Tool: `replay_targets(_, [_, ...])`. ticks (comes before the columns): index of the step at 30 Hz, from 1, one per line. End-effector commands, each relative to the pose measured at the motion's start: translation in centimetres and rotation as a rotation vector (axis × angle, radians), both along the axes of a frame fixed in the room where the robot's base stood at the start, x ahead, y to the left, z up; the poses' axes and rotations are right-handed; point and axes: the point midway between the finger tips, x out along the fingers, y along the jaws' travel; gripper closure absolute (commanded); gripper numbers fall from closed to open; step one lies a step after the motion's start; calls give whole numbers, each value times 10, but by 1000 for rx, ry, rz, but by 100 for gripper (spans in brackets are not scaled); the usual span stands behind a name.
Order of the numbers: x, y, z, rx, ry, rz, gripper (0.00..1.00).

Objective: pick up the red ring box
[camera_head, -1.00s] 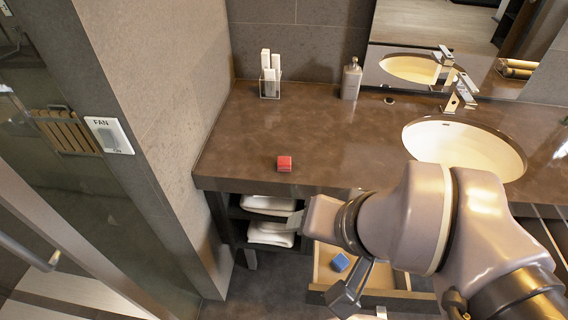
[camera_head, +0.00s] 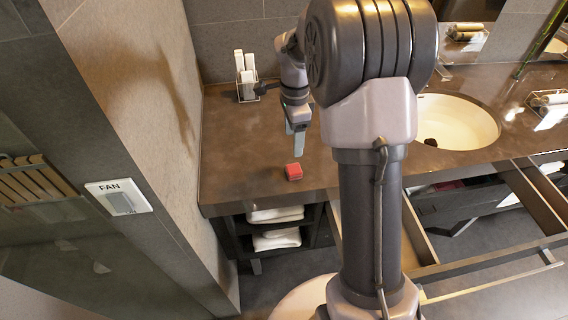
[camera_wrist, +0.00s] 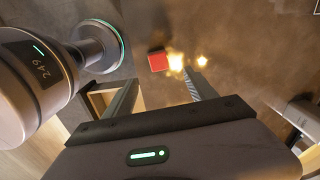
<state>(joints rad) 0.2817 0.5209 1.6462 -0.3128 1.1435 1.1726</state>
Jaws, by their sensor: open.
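The small red ring box (camera_head: 293,172) sits on the brown counter (camera_head: 235,160), near its front edge and left of the sink. It also shows in the wrist view (camera_wrist: 158,62), beyond the fingertips and between their lines. My gripper (camera_head: 297,148) points down above the counter, just behind and above the box in the head view. In the wrist view my gripper (camera_wrist: 165,84) has its two fingers spread apart with nothing between them. The box looks apart from both fingers.
A clear holder with white sticks (camera_head: 246,88) stands at the counter's back left. The sink (camera_head: 455,125) is to the right. Open drawers (camera_head: 540,190) jut out below. White towels (camera_head: 275,214) lie on shelves under the counter. The counter left of the box is clear.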

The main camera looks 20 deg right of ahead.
Motion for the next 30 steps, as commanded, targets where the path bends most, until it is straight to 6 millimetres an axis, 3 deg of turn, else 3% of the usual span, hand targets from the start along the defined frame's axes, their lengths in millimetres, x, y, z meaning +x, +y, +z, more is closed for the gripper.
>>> replay_targets(1, [-1,1,-22,2,4,1,35])
replay_targets(4, [-1,1,-48,1,2,2,35])
replay_targets(13, [-3,-1,-81,1,-1,3,35])
replay_targets(18, [-7,-3,-117,1,2,4,35])
replay_targets(25, [-6,-3,-118,1,-2,4,35])
replay_targets(30, [-6,-3,-118,1,-1,4,68])
